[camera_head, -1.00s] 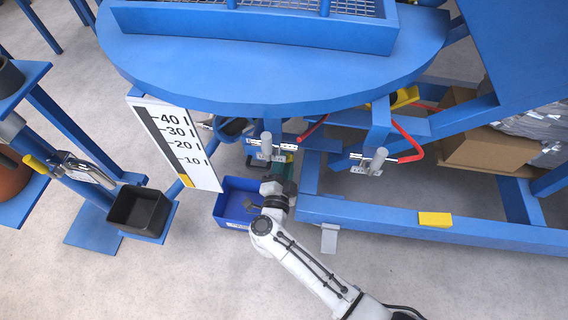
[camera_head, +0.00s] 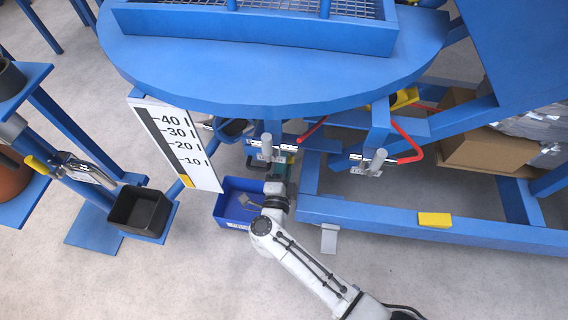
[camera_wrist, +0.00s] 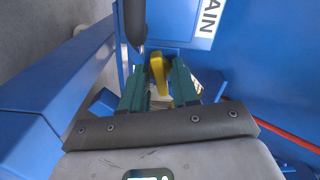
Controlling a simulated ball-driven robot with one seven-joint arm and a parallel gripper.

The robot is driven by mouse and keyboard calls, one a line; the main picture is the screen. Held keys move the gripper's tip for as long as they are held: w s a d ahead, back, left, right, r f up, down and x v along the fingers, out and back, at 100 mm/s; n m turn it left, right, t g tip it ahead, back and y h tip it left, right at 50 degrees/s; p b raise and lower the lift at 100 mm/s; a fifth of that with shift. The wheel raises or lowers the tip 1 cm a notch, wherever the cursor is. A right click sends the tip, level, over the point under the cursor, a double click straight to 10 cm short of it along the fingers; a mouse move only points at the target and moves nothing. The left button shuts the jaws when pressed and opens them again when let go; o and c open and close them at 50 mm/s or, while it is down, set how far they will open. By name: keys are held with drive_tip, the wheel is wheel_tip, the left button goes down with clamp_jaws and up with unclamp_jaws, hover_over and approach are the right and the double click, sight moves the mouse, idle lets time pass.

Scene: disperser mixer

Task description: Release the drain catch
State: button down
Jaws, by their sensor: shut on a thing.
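My gripper (camera_wrist: 159,92) has green fingers and is shut on a yellow piece (camera_wrist: 157,67), which looks like the catch's handle. The piece stands between the fingertips, beside a blue face with a white label (camera_wrist: 209,18) ending in "AIN". A dark rounded bar (camera_wrist: 134,22) hangs just left of it. In the head view my gripper (camera_head: 283,168) reaches under the front edge of the blue round top, below a small metal clamp (camera_head: 266,148) with a white label. The handle and the rest of the catch are hidden there.
A blue bin (camera_head: 232,207) stands on the floor left of my wrist.

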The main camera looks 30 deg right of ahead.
drive_tip(key=shift+f+m, duration=0.1)
drive_tip(key=shift+m, duration=1.4)
drive_tip(key=c, duration=1.2)
unclamp_jaws()
drive_tip(key=shift+o, duration=0.2)
drive_tip(key=shift+s+a, duration=0.1)
drive_tip(key=p+v, duration=0.2)
drive_tip(key=v, duration=0.8)
drive_tip(key=shift+s+a, duration=0.15)
drive_tip(key=shift+s, duration=0.15)
